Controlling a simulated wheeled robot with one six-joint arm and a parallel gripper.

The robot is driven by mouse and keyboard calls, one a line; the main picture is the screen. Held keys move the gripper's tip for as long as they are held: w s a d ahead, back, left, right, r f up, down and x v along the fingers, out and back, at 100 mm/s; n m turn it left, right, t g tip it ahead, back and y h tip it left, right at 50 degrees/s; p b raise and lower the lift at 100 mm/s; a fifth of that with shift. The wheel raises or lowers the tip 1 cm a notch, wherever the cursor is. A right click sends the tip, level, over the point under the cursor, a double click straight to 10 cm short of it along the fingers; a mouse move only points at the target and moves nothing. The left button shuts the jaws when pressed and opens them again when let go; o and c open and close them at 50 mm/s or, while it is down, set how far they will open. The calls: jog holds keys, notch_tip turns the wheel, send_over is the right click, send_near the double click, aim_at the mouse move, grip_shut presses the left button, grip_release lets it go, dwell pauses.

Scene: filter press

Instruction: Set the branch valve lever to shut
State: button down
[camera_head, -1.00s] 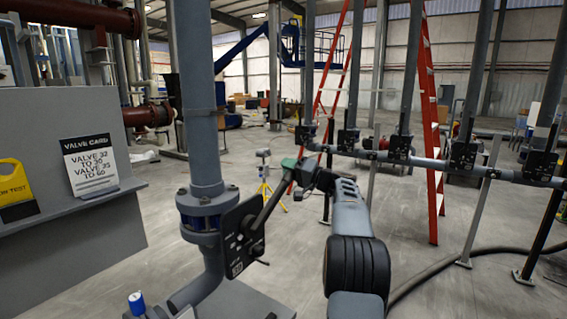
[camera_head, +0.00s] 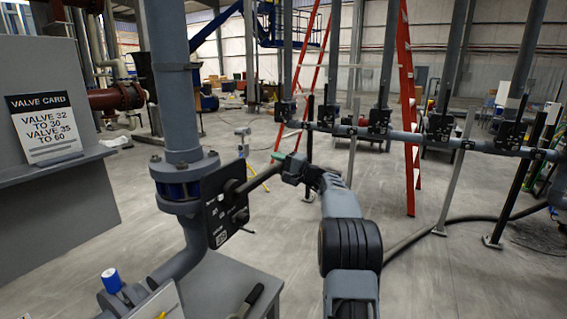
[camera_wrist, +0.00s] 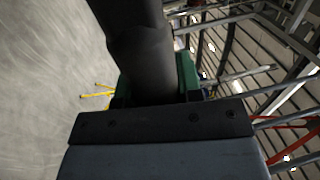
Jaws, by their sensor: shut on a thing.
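The branch valve (camera_head: 179,190) sits on a vertical grey pipe left of centre in the head view. A black plate (camera_head: 218,218) with small markings too blurred to read is on its right side. Its dark lever (camera_head: 256,177) slants from the plate up and to the right. My gripper (camera_head: 280,157), with green fingertips, is shut on the lever's outer end. In the wrist view the thick dark lever (camera_wrist: 143,55) runs between the green fingertips of my gripper (camera_wrist: 153,82). The fingertips' contact is partly hidden behind the lever.
A valve card (camera_head: 45,128) reading "VALVE 32 TO 30, VALVE 35 TO 60" stands on a grey ledge at left. A blue-capped item (camera_head: 111,281) and a dark handle (camera_head: 249,300) are below the valve. A pipe rail (camera_head: 400,135) with several valves and a red ladder (camera_head: 408,110) stand behind.

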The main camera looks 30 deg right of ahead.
jog(key=shift+f, duration=0.45)
jog(key=c, duration=0.8)
grip_release()
jog(key=shift+r, duration=0.2)
jog(key=b+v, duration=0.3)
jog(key=v, duration=1)
jog(key=shift+s+d, duration=0.15)
jog(key=shift+s, duration=0.2)
